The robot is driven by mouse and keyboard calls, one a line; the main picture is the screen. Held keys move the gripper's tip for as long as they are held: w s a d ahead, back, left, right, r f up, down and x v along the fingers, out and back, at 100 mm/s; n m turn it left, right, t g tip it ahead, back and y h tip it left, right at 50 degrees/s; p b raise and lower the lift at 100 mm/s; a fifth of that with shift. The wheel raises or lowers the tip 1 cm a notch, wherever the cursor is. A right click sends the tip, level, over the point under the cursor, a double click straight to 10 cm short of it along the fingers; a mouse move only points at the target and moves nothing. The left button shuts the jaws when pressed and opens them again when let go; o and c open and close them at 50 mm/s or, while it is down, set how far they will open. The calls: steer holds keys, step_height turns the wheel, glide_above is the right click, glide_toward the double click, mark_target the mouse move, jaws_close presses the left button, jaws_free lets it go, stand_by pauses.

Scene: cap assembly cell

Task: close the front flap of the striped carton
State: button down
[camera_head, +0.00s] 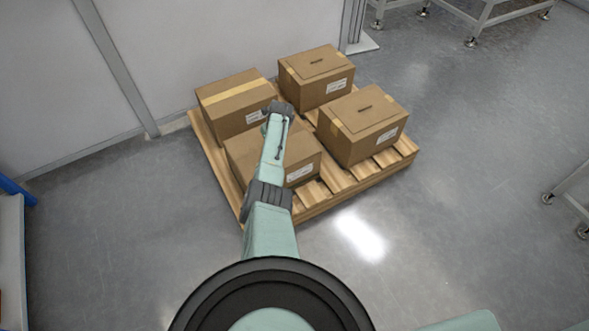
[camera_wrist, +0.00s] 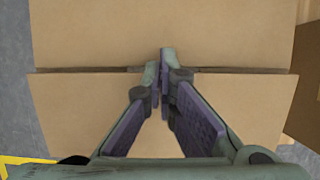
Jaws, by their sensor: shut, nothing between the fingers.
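In the head view several brown cartons stand on a pallet. The back-left carton (camera_head: 233,97) has a broad yellow stripe across its top. My gripper shows in the wrist view (camera_wrist: 163,80), with its fingers together and empty. They are over a plain brown carton top (camera_wrist: 160,30) where two panels meet at a dark seam. The lower panel (camera_wrist: 70,110) is partly hidden behind my fingers. No stripe shows in the wrist view, so I cannot tell which carton this is. In the head view my arm hides the fingers and part of the near-left carton (camera_head: 245,155).
The wooden pallet (camera_head: 330,190) also holds a back-right carton (camera_head: 310,80) and a front-right carton (camera_head: 355,140), each with a slot-like mark on top. A pale wall panel (camera_head: 220,40) stands behind. Another brown surface edges the wrist view's right side (camera_wrist: 306,80).

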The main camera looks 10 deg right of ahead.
steer(key=shift+w+f+b, duration=0.2)
steer(key=shift+f+b, duration=0.2)
steer(key=shift+f, duration=0.05)
steer(key=shift+a, duration=0.1)
stand_by(0.4)
